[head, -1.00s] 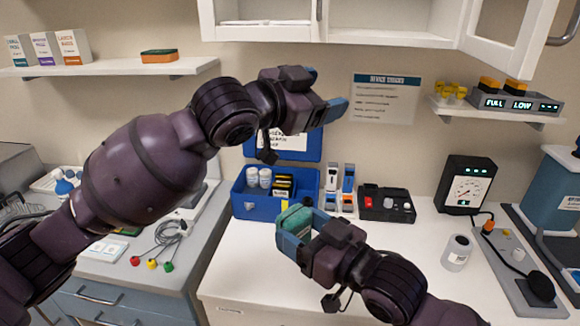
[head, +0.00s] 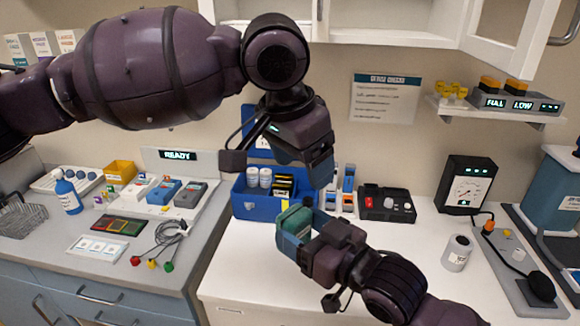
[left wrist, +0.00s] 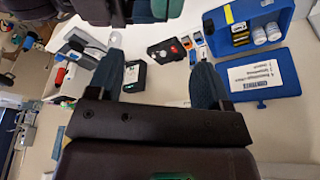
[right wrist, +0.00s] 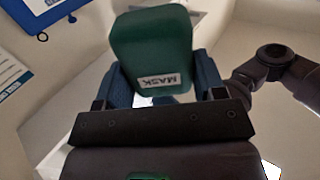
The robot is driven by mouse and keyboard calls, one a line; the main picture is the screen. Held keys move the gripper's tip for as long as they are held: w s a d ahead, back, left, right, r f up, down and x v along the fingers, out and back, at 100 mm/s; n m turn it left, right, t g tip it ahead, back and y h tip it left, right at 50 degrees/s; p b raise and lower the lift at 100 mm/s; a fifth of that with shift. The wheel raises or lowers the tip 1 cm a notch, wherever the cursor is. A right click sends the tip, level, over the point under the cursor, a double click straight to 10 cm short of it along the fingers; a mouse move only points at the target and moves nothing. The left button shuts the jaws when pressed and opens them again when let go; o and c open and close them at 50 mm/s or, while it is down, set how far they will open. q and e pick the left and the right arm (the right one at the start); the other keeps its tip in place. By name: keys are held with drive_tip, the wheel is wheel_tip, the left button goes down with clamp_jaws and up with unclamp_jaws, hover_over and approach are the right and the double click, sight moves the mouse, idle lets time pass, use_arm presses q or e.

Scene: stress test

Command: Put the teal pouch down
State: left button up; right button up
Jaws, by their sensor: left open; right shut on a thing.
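The teal pouch (head: 292,222) is in my right gripper (head: 296,232), held between its blue fingers over the white counter, in front of the blue bin. In the right wrist view the pouch (right wrist: 150,42) carries a white label reading MASK, and the fingers (right wrist: 160,85) press on its sides. My left gripper (head: 318,172) is higher, pointing down over the right end of the blue bin. In the left wrist view its fingers (left wrist: 160,75) are spread with nothing between them. A green shape at the top edge there looks like part of the pouch.
The blue bin (head: 246,211) with its lid raised holds white bottles and black-and-yellow packs. A black device (head: 386,204), a grey canister (head: 457,253) and a gauge box (head: 465,185) stand to the right.

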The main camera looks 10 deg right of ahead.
sight(297, 212)
use_arm(q)
drive_tip(key=shift+s+a+f+n+g+y, duration=0.15)
drive_tip(key=shift+s+a+n+g+y, duration=0.35)
drive_tip(key=shift+s+a+y, duration=0.2)
drive_tip(key=shift+a, duration=0.2)
drive_tip(key=f, duration=0.4)
drive_tip(key=w+d+f, duration=0.1)
drive_tip(key=f, duration=0.7)
drive_tip(key=shift+w+d, duration=0.2)
drive_tip(key=c, duration=0.9)
drive_tip(key=shift+c, duration=0.6)
use_arm(e)
drive_tip(key=o, duration=1)
